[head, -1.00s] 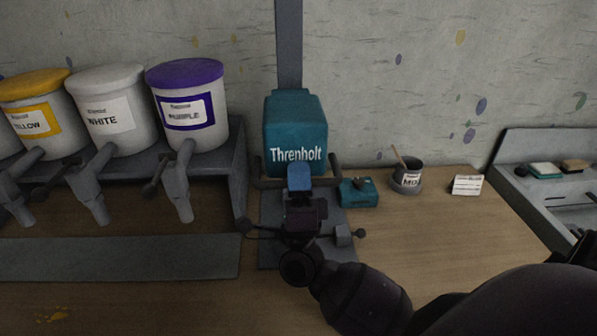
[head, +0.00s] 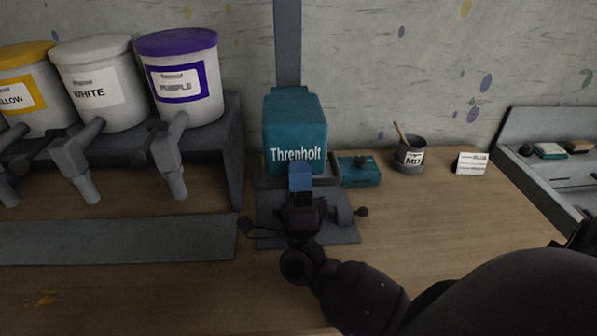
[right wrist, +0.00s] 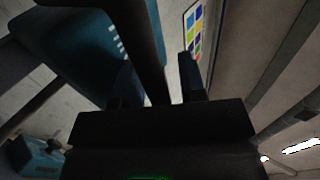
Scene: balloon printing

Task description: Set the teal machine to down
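The teal machine (head: 295,128), a block lettered "Threnholt", is mounted on a grey upright against the wall, above a grey base plate (head: 340,235). My right gripper (head: 300,180) is right in front of the block's lower front and hides part of it and of the base. In the right wrist view its two fingers (right wrist: 160,85) stand apart, with a dark bar (right wrist: 146,40) of the machine running between them. A light gap shows between the bar and the right-hand finger. The teal block (right wrist: 75,40) fills the upper left there. My left gripper is not in view.
Paint tubs labelled yellow (head: 25,90), white (head: 100,85) and purple (head: 180,80) stand on a grey rack at left. A small teal box (head: 360,172), a pot with a stick (head: 410,155) and a card (head: 472,163) are right of the machine.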

